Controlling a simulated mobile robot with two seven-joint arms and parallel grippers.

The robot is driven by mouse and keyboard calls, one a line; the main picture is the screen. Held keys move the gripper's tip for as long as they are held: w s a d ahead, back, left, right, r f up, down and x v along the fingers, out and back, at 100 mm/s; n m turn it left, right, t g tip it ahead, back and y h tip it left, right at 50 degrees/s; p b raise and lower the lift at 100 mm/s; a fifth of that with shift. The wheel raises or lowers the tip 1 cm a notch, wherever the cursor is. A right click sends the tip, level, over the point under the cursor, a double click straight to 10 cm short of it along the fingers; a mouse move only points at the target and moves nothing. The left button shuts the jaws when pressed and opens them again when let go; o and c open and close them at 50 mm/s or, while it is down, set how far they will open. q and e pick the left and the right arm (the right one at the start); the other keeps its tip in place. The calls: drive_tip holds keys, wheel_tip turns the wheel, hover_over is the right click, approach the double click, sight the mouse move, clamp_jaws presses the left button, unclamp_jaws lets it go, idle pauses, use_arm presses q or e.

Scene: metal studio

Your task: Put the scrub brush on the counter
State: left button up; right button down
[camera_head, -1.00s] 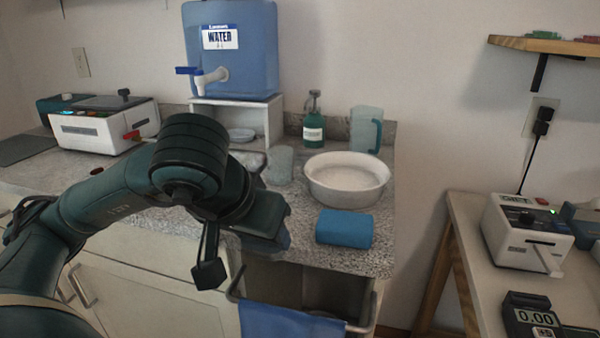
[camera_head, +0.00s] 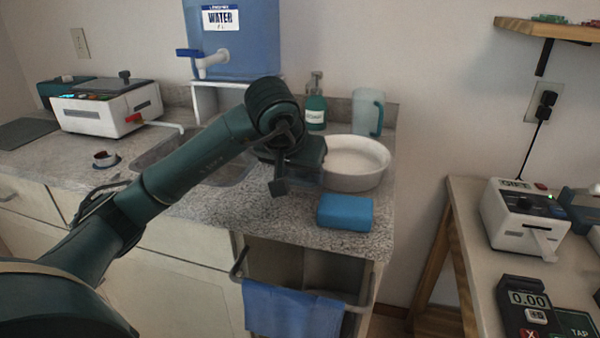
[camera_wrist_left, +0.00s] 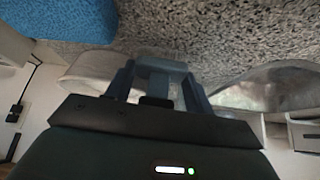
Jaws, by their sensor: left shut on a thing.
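My left gripper (camera_head: 308,162) is above the counter (camera_head: 240,210), in front of the white bowl's left side. In the left wrist view its fingers (camera_wrist_left: 160,88) are shut on a pale grey-blue thing (camera_wrist_left: 160,66). Only a small part of this thing shows, and I cannot tell whether it is the scrub brush. Counter surface lies behind it in that view; I cannot tell whether it touches. No other thing is clearly a scrub brush. My right gripper is not in view.
The white bowl (camera_head: 355,180), blue block (camera_head: 345,212), green pump bottle (camera_head: 316,108) and pitcher (camera_head: 367,112) crowd the counter's right end. The sink (camera_head: 225,172) lies left of my gripper. A small round thing (camera_head: 105,158) stands farther left. A blue cloth (camera_head: 290,308) hangs in front.

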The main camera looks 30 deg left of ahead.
use_arm(q)
drive_tip(key=shift+f, duration=0.2)
drive_tip(key=shift+s+f, duration=0.1)
drive_tip(key=shift+f, duration=0.1)
drive_tip(key=o, duration=1.1)
drive_tip(key=shift+c, duration=0.2)
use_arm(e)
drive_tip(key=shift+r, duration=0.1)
use_arm(q)
drive_tip(key=shift+r, duration=0.3)
drive_tip(key=p+v, duration=0.1)
drive_tip(key=v, duration=1.1)
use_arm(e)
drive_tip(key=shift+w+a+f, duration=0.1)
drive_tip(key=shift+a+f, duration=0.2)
